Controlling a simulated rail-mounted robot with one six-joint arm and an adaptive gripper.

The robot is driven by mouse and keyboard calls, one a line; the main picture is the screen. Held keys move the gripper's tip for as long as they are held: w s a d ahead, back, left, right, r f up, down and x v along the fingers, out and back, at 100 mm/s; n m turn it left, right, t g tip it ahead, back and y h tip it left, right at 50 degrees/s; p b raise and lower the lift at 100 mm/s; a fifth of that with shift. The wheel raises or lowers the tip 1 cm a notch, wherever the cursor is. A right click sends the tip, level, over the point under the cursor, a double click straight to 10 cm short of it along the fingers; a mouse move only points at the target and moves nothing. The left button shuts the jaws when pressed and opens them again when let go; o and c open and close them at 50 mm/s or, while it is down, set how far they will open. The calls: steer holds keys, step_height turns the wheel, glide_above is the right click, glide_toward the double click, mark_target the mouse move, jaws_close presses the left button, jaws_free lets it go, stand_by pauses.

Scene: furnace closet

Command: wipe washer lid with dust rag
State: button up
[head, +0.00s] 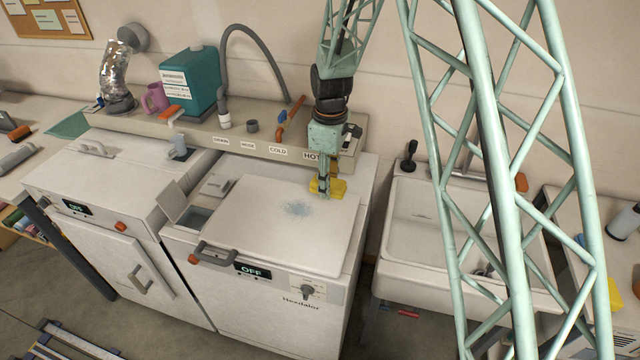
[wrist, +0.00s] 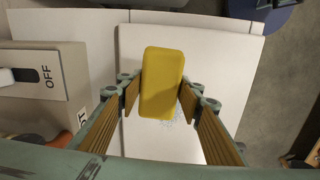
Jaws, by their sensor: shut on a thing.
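The washer lid (head: 255,237) is a flat white panel, shut, with a blue-grey dusty patch (head: 298,209) near its middle. The patch also shows in the wrist view (wrist: 171,124), partly behind the rag. My gripper (head: 324,190) is over the back right part of the lid, behind and right of the patch. It is shut on the yellow dust rag (head: 338,187), which looks like a thick rounded block. In the wrist view the rag (wrist: 162,82) sits between both fingers, above the white lid (wrist: 215,70). I cannot tell whether the rag touches the lid.
Behind the lid runs a ledge with labels and an orange-handled valve (head: 282,130). A teal jug (head: 190,84) stands on it further left. An open hatch (head: 186,205) is at the lid's left, a sink (head: 430,230) at the right. The lid's front is clear.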

steer(key=shift+s+a+f+n, duration=0.15)
steer(key=shift+a+n, duration=0.05)
steer(key=shift+a, duration=0.45)
steer(key=shift+s+a+f+n, duration=0.1)
steer(key=shift+s+a+n, duration=0.1)
steer(key=shift+a, duration=0.45)
